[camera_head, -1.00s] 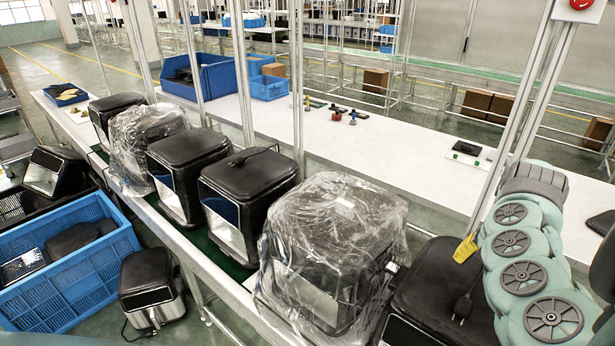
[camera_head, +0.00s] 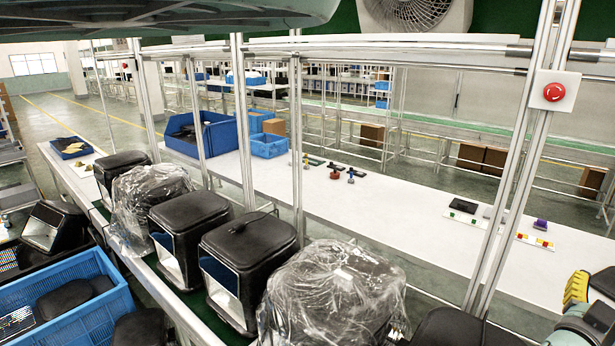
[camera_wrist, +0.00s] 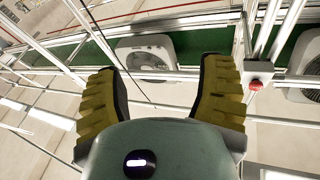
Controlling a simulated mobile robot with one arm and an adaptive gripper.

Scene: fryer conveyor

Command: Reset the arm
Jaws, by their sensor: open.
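My gripper (camera_wrist: 160,75) shows in the wrist view with its two yellow ribbed fingers spread wide apart. Nothing is between them; a metal frame and overhead fittings are behind. In the head view only a yellow part of the gripper (camera_head: 577,288) shows at the lower right edge, above the right end of the conveyor. It touches nothing that I can see.
Several black fryers (camera_head: 235,260), some plastic-wrapped (camera_head: 325,295), stand along the conveyor. Metal posts (camera_head: 520,170) and a red emergency button (camera_head: 553,92) stand close to my arm. A fan (camera_head: 415,12) is overhead. The white table (camera_head: 390,205) behind has much free room.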

